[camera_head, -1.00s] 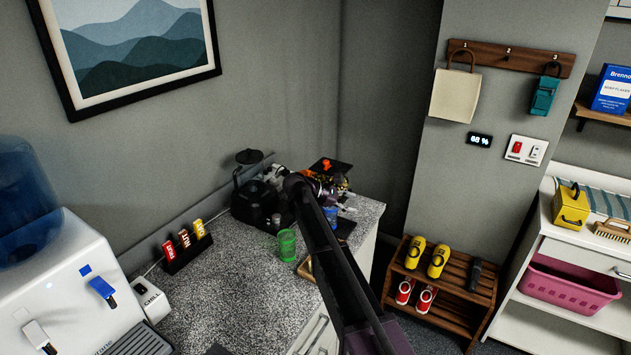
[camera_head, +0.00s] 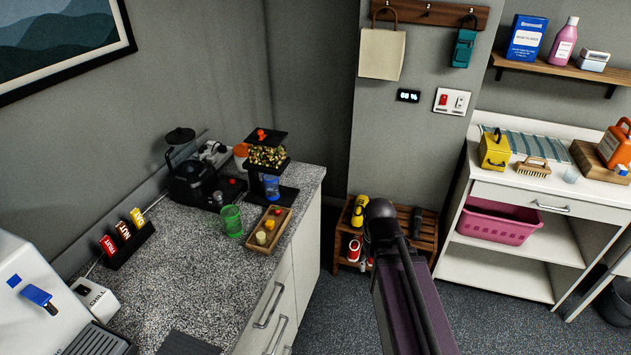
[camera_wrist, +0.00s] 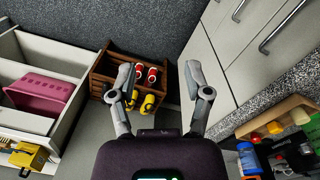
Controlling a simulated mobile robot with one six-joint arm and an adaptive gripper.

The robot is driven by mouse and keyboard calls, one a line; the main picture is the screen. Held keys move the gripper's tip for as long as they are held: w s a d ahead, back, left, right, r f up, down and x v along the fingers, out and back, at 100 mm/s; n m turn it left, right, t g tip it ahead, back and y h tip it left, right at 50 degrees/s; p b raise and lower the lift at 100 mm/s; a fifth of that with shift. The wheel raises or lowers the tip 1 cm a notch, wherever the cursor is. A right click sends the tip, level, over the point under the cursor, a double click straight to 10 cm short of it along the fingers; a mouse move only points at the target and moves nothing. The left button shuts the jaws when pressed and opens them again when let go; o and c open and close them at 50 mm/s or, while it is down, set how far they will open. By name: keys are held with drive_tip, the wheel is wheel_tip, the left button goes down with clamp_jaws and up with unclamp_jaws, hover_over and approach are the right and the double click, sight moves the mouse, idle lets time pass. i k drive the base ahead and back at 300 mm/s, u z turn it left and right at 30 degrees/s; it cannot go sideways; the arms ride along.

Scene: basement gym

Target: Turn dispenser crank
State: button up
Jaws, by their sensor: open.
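The dispenser (camera_head: 267,157) stands at the far end of the speckled counter. It has a black frame, a clear bin of mixed pieces and an orange knob (camera_head: 262,134) on top. I cannot tell which part is its crank. A blue cup (camera_head: 271,187) stands under the bin. In the wrist view the blue cup (camera_wrist: 246,152) is at the lower right, beside dark parts cut off by the edge. My gripper (camera_wrist: 160,76) is open and empty, over the floor and shoe rack, apart from the dispenser. In the head view my arm hides the gripper's fingers.
A wooden tray (camera_head: 254,243) with small items and a green cup (camera_head: 231,221) stand in front of the dispenser. A black coffee machine (camera_head: 188,180) is left of it. The shoe rack (camera_head: 421,245) is beyond the counter's end.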

sight(262, 134)
drive_tip(key=z, duration=0.05)
drive_tip(key=k, duration=0.5)
drive_tip(key=u, duration=0.75)
drive_tip(key=i, duration=0.45)
drive_tip(key=z, duration=0.15)
